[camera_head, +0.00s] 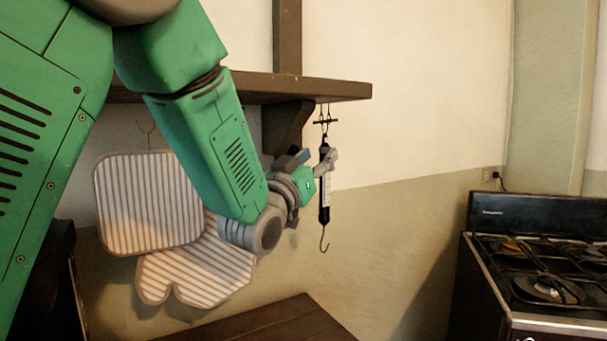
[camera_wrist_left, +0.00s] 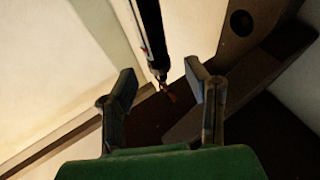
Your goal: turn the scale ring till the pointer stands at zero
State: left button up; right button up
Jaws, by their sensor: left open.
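A slim black hanging spring scale (camera_head: 324,214) with a pale strip along its body hangs upright under the shelf, a bare hook at its lower end. My left gripper (camera_head: 322,162) is at its upper part and overlaps it in the head view. In the left wrist view, the scale (camera_wrist_left: 150,30) comes in from the top, and its end lies between the tips of my open left gripper (camera_wrist_left: 160,76). Clear space shows on both sides of it there. The scale ring, the pointer and the zero mark are too small to make out. My right gripper is not in view.
The wooden wall shelf (camera_head: 345,90) and its bracket (camera_head: 284,130) are close above and behind my left gripper. A striped pot holder (camera_head: 145,205) and a striped mitt (camera_head: 195,275) hang at left. A wooden top (camera_head: 275,325) lies below. A black stove (camera_head: 540,265) stands at right.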

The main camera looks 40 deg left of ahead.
pick_arm(q)
jog(key=v, duration=0.8)
jog(key=shift+s+f, duration=0.1)
